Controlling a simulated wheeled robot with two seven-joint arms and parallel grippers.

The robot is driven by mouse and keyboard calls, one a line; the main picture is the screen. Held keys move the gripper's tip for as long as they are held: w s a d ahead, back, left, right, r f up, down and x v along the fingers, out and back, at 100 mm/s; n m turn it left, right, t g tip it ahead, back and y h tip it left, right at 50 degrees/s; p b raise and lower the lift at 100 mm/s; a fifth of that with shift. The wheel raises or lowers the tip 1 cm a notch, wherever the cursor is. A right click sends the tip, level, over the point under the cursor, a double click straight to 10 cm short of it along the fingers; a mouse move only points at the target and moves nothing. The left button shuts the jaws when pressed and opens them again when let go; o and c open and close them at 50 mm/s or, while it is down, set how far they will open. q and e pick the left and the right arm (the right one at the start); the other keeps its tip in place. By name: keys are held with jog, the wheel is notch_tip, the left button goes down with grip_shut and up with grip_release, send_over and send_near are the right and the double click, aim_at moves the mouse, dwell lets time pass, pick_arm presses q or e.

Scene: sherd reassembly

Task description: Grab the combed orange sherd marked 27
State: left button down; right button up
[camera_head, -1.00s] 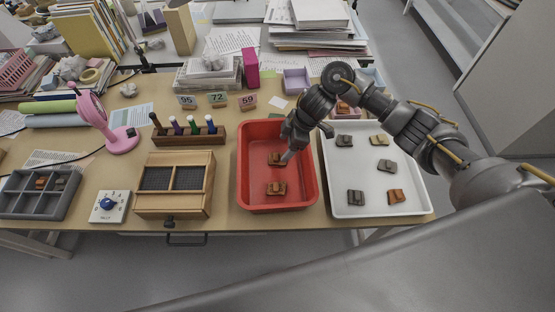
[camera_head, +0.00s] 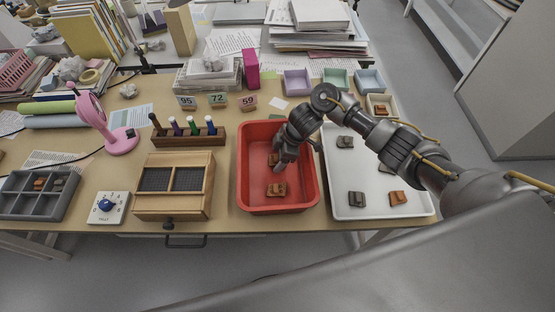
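Two orange-brown sherds lie in the red tray (camera_head: 243,180). The nearer sherd (camera_head: 276,190) is in full view. The farther sherd (camera_head: 271,160) is partly hidden behind my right gripper (camera_head: 279,166). That gripper points down into the tray, with its fingertips at or just beside the farther sherd. I cannot tell whether the fingers are open, or whether they touch it. Another orange sherd (camera_head: 397,198) lies at the front right of the white tray (camera_head: 377,212). The number marks are too small to read. My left gripper is not in view.
Grey sherds (camera_head: 357,199) (camera_head: 345,142) also lie in the white tray, partly covered by my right arm. Left of the red tray stand a wooden box (camera_head: 174,207) and a rack of tools (camera_head: 187,138). Small coloured bins (camera_head: 297,82) stand behind.

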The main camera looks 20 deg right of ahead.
jog(key=c, duration=1)
jog(key=shift+r, duration=0.1)
jog(key=shift+c, duration=0.2)
